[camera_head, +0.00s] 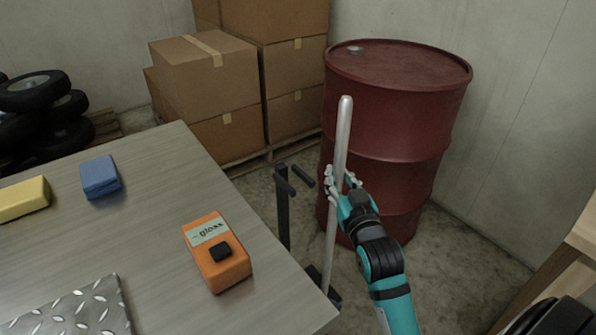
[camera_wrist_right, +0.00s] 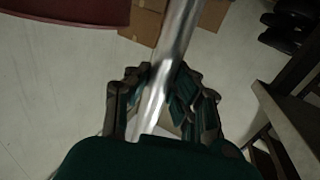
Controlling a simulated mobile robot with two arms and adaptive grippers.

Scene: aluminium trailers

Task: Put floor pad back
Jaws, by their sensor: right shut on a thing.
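My right gripper (camera_head: 342,186) is shut on a long silver pole (camera_head: 343,130), which looks like the handle of the floor pad. The pole stands nearly upright, leaning slightly, between the table and the red drum. Its lower end runs down beside the table corner, and I cannot make out the pad itself. The right wrist view shows the pole (camera_wrist_right: 176,45) between the fingers. A black stand (camera_head: 284,215) with a post and short prongs is just left of the pole, partly hidden by the table. My left gripper is not in view.
A red drum (camera_head: 396,110) stands close behind the pole. The grey table (camera_head: 150,240) holds an orange gloss box (camera_head: 216,262), a blue block (camera_head: 100,177), a yellow block (camera_head: 22,199) and a tread plate (camera_head: 75,312). Cardboard boxes (camera_head: 205,75) and tyres (camera_head: 35,90) are behind.

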